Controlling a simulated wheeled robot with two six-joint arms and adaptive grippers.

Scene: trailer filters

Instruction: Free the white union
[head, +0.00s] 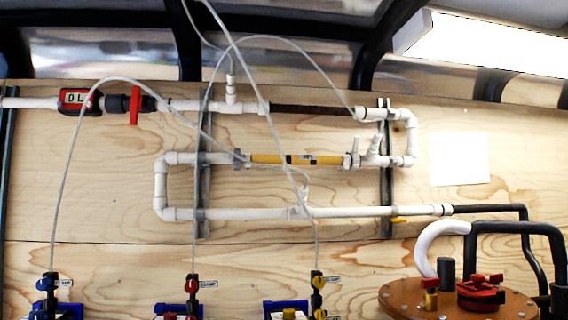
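White pipework runs across the wooden wall in the head view. Several white fittings could be the white union, and I cannot tell which. One white fitting (353,159) sits at the right end of the yellow filter tube (295,159), beside a tee with a slanted stub (374,146). A greyish fitting (240,158) joins the tube's left end. Another pale fitting with a dark ring (441,209) joins the lower white pipe to a black pipe (487,209). All appear connected in line. Neither gripper is in view.
Metal rails (203,185) hold the pipes. Thin white hoses (262,90) hang across the pipework. A red-handled valve (134,105) and red meter (78,98) sit upper left. A brown round lid with fittings (405,297) stands lower right; small coloured valves (191,285) line the bottom.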

